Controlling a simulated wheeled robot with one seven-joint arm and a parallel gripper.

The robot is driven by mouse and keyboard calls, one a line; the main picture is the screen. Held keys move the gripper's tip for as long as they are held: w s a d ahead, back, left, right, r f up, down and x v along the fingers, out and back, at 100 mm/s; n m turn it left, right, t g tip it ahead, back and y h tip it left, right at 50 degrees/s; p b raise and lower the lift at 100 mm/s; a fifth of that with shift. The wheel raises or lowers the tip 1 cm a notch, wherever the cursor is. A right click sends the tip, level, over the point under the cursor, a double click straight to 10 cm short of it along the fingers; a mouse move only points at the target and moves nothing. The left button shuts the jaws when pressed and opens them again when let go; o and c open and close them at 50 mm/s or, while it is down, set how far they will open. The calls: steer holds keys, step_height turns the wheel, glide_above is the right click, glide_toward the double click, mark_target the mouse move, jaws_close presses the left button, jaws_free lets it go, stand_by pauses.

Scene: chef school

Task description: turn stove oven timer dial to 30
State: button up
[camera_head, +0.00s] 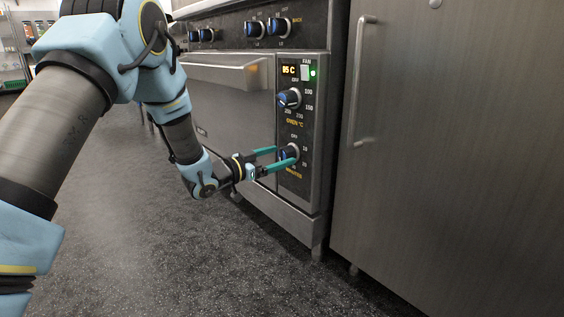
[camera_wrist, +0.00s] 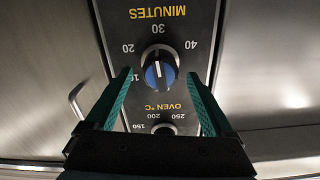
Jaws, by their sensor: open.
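The timer dial (camera_head: 289,152) is the lower knob on the oven's control panel, above the MINUTES label. In the wrist view the dial (camera_wrist: 158,76) is a dark round knob with a blue face and a white line, which lies close to upright in the picture, along the direction of the 30 mark. The 20, 30 and 40 marks show; the 10 is partly hidden by a finger. My gripper (camera_head: 284,157) is open, its teal fingers on either side of the dial. In the wrist view my gripper (camera_wrist: 160,77) shows a gap between each finger and the knob.
The oven temperature dial (camera_head: 289,98) sits just above the timer, with a lit display (camera_head: 289,70) over it. The oven door (camera_head: 228,100) is left of the panel. A steel cabinet (camera_head: 450,150) with a long handle (camera_head: 357,85) stands right. The floor (camera_head: 130,220) is clear.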

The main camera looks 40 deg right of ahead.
steer(key=shift+d, duration=0.95)
